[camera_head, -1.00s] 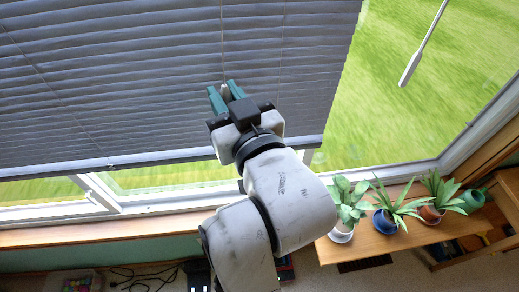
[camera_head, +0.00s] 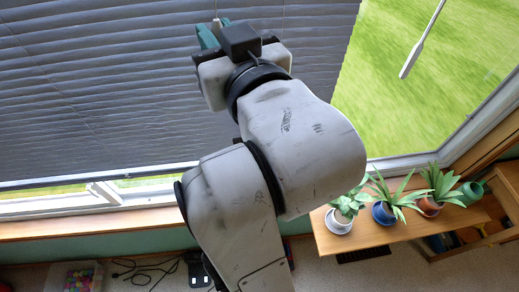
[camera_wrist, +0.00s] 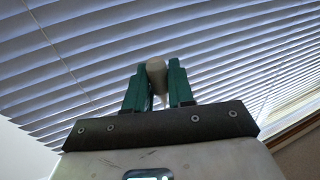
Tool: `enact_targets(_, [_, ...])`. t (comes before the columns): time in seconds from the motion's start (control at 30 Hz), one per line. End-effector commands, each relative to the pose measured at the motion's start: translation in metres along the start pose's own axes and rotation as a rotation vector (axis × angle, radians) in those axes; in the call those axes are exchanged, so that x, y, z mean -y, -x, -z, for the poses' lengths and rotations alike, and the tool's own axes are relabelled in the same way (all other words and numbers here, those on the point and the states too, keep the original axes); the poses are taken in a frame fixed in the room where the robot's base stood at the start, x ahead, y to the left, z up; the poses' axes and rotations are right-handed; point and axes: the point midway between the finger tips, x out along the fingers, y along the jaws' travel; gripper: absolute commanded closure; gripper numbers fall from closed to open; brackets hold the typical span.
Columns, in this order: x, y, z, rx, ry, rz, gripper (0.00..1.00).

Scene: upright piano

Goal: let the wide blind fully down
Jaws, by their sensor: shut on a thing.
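The wide grey slatted blind (camera_head: 100,85) covers most of the window in the head view. Its bottom rail (camera_head: 100,179) hangs above the sill, with a strip of window showing below it at the left. My gripper (camera_head: 214,32) is raised in front of the slats. In the wrist view its green fingers (camera_wrist: 156,88) are shut on a small beige cord knob (camera_wrist: 157,72). A thin cord runs up from the knob (camera_head: 216,23) in the head view. My arm hides part of the rail.
A white wand (camera_head: 408,62) hangs at the right before the uncovered pane. Potted plants (camera_head: 383,212) stand on a wooden bench (camera_head: 350,240) at lower right. Cables (camera_head: 145,270) and a box of colourful things (camera_head: 77,277) lie on the floor at lower left.

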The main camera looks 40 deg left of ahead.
Motion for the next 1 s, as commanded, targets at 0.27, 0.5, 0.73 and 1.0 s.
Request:
enact_targets(0.27, [0.000, 0.000, 0.012, 0.005, -0.001, 0.001, 1.00])
enact_targets(0.5, [0.000, 0.000, 0.014, 0.004, -0.001, 0.001, 1.00])
enact_targets(0.73, [0.000, 0.000, 0.045, 0.000, 0.002, 0.001, 1.00])
enact_targets(1.0, [0.000, 0.000, 0.084, 0.000, 0.003, 0.000, 1.00])
